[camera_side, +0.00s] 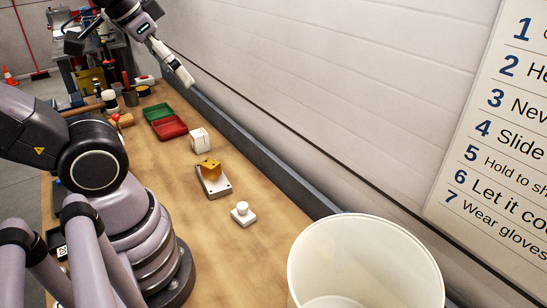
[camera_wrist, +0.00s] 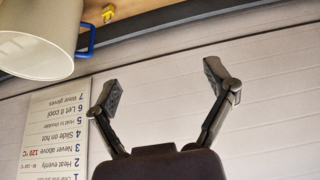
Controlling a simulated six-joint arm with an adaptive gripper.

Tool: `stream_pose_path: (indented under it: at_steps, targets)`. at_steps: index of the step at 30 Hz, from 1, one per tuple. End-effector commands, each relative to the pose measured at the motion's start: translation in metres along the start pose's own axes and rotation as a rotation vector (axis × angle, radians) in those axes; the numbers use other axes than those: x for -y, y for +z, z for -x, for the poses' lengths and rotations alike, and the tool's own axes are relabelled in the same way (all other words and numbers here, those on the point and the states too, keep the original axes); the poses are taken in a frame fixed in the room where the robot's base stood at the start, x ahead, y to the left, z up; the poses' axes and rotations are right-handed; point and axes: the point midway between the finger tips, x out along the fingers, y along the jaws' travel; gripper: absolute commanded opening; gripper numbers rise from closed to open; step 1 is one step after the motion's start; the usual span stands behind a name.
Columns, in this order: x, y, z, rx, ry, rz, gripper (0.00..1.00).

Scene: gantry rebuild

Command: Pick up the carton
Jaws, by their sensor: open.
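A small white box, which looks like the carton (camera_side: 200,140), stands on the wooden bench near the back ledge, beside the red tray. My gripper (camera_side: 187,80) is raised well above the bench near the wall, apart from the carton. In the wrist view my gripper (camera_wrist: 163,86) has its two fingers spread wide with only wall between them. The carton does not show in the wrist view.
Red (camera_side: 170,127) and green (camera_side: 157,111) trays lie beyond the carton. Nearer are a yellow block (camera_side: 209,168) on a grey plate, a white knobbed piece (camera_side: 243,214) and a large white bucket (camera_side: 365,262). A dark ledge (camera_side: 262,151) runs along the wall.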

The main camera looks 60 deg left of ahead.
Motion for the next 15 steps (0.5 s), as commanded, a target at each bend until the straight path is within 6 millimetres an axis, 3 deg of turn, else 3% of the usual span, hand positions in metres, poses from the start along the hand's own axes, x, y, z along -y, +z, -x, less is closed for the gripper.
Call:
stream_pose_path:
  at_steps: [9,11,15]
  targets:
    - [0.002,-0.006,-0.001,0.008,-0.007,0.001,0.85]
    - [0.006,-0.015,-0.004,0.023,-0.017,0.000,0.85]
    - [0.032,-0.057,-0.020,0.091,-0.059,-0.009,0.85]
